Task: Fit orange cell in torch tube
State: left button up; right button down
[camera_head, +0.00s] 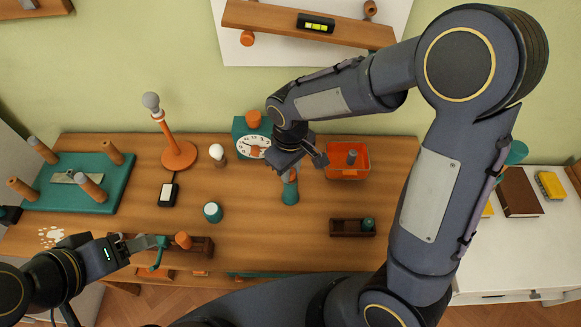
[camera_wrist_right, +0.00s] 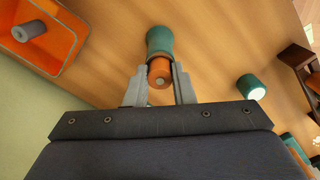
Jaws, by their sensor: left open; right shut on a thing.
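The orange cell (camera_wrist_right: 159,73) is between the fingers of my right gripper (camera_wrist_right: 159,86), which is shut on it. In the head view the cell (camera_head: 293,175) shows just above the teal torch tube (camera_head: 290,195), which stands on the table. In the right wrist view the tube (camera_wrist_right: 160,42) lies directly beyond the cell, in line with it. I cannot tell whether the cell's lower end is inside the tube. My left gripper (camera_head: 152,244) is open at the front left, near a wooden rack (camera_head: 202,245) and another orange piece (camera_head: 183,240).
An orange tray (camera_head: 348,174) holding a grey cell (camera_head: 352,157) stands right of the tube. A wooden rack (camera_head: 340,229) with a green piece, a teal round piece (camera_head: 212,212), a clock (camera_head: 253,146), a bulb (camera_head: 217,152) and a lamp (camera_head: 179,155) stand around it.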

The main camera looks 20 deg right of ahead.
jog(key=shift+f+b, duration=0.3)
jog(key=shift+f, duration=0.05)
dwell(0.6)
jog(key=shift+f+b, duration=0.9)
jog(key=shift+f, duration=0.3)
jog(key=c, duration=1.1)
grip_release()
jog(key=shift+c, duration=0.2)
jog(key=shift+r, duration=0.1)
jog(key=shift+r+p, duration=0.5)
jog(key=shift+r, duration=0.1)
notch_tip(320, 180, up, 9)
jog(key=p, duration=0.7)
jog(key=shift+s, duration=0.1)
